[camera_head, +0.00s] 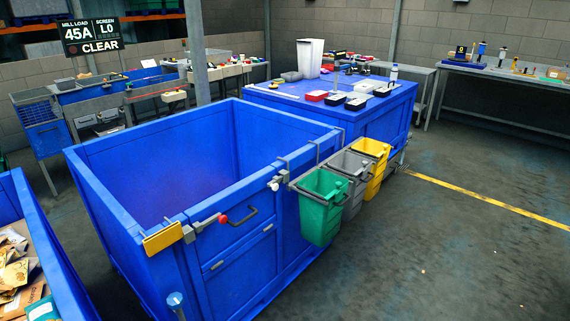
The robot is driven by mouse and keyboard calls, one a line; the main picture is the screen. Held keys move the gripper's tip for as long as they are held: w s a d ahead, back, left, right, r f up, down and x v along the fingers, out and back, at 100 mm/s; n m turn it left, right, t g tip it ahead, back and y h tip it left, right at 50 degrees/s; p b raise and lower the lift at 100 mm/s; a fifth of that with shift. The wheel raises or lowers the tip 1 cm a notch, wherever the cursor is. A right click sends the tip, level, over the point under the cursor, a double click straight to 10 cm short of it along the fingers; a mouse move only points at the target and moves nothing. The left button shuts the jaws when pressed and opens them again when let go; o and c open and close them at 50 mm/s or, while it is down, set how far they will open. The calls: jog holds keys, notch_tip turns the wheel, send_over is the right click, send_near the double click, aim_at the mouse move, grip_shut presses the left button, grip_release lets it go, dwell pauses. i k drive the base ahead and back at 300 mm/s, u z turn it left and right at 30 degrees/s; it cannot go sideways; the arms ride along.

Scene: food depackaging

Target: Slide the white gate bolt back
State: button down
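A large open blue bin (190,160) fills the middle of the view, with a gate panel (240,270) in its near right side. A small white fitting (276,184) sits near the top of that side, left of the hanging buckets. It may be the white gate bolt, but it is too small to tell its position. A grey lever with a red knob (223,219) lies along the same rim. A pale round fitting (175,300) is low on the near corner. My gripper is not in view.
Green (322,215), grey (350,165) and yellow (375,150) buckets hang on the bin's right side. A yellow plate (162,238) is at the near corner. Another blue bin (50,270) with packets stands at left. A blue-topped bench (300,92) stands behind. The right floor is clear.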

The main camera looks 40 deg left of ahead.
aim_at(273, 183)
jog(key=u, duration=0.4)
jog(key=i, duration=1.6)
jog(key=u, duration=1.5)
jog(key=i, duration=0.9)
jog(key=u, duration=1.45)
jog(key=i, duration=0.35)
jog(key=u, duration=0.25)
